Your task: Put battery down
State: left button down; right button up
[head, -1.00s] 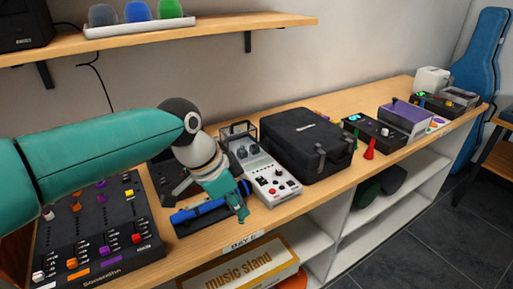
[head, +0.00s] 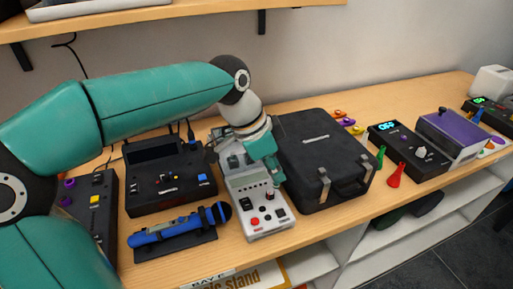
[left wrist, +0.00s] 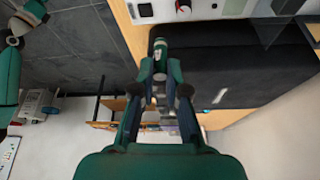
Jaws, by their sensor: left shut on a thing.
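The battery (left wrist: 160,48), a small green cylinder with a pale band, is held between the fingertips of my left gripper (left wrist: 160,72) in the left wrist view. In the head view my left gripper (head: 275,180) points down above the white device (head: 260,205), close to the left side of the black case (head: 325,150). I cannot make out the battery there. In the left wrist view, what looks like my right gripper (left wrist: 36,9) shows small at the top left; its fingers are unclear.
A blue microphone (head: 180,228) lies on a dark stand left of the white device. A black console (head: 168,190) stands behind it. Red (head: 396,175) and green pieces stand right of the case. Bare wood (head: 225,255) shows along the front edge.

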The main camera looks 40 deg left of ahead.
pick_arm(q)
jog(key=w+a+p, duration=0.2)
jog(key=w+a, duration=0.2)
jog(key=a, duration=0.3)
jog(key=w+a+p, duration=0.3)
jog(key=a, duration=0.5)
jog(key=f, duration=0.6)
jog(key=shift+w+a+f, duration=0.1)
jog(key=shift+w+f, duration=0.2)
jog(key=shift+f, duration=0.2)
jog(key=c, duration=1.5)
grip_release()
jog(key=shift+o, duration=0.2)
